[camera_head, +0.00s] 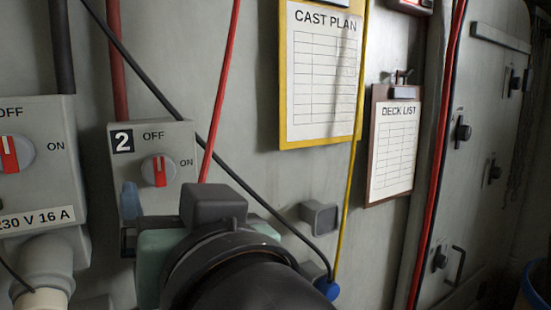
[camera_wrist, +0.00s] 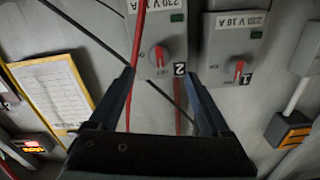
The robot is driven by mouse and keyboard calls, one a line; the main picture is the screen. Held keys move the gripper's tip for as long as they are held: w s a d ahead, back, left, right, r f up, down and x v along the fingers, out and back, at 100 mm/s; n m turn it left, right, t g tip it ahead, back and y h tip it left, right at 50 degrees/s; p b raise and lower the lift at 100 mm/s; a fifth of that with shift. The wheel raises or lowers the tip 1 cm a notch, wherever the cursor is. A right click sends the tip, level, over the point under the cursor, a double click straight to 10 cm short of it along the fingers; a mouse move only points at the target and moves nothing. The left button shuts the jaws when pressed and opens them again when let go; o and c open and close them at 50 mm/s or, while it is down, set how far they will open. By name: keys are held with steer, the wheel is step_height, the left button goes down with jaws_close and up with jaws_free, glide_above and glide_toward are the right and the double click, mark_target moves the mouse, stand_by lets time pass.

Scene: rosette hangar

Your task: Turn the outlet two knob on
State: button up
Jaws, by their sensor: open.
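The outlet two box (camera_head: 182,139) is a grey wall unit marked 2, with OFF at the top and ON to the right. Its round grey knob (camera_head: 159,170) has a red bar standing upright, towards OFF. In the wrist view the box appears upside down and the knob (camera_wrist: 160,56) lies just beyond the gap between my fingers. My gripper (camera_wrist: 158,76) is open and empty, its two dark blue fingers spread either side below the knob. In the head view one bluish finger (camera_head: 131,201) shows before the box's lower left, and my wrist hides the box's lower part.
A neighbouring outlet box (camera_head: 45,185) with its own red-barred knob (camera_head: 13,154) stands to the left. A red cable (camera_head: 221,85) and a black cable (camera_head: 170,105) cross the wall close by. A cast plan board (camera_head: 284,90) and deck list clipboard (camera_head: 369,150) hang right.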

mark_target(159, 173)
steer(key=p+x, duration=0.2)
steer(key=x, duration=0.4)
steer(key=shift+w+a+r, duration=0.1)
steer(key=shift+w+a, duration=0.15)
steer(key=shift+w, duration=0.05)
steer(key=shift+p+x, duration=0.3)
steer(key=shift+x, duration=0.55)
jaws_close()
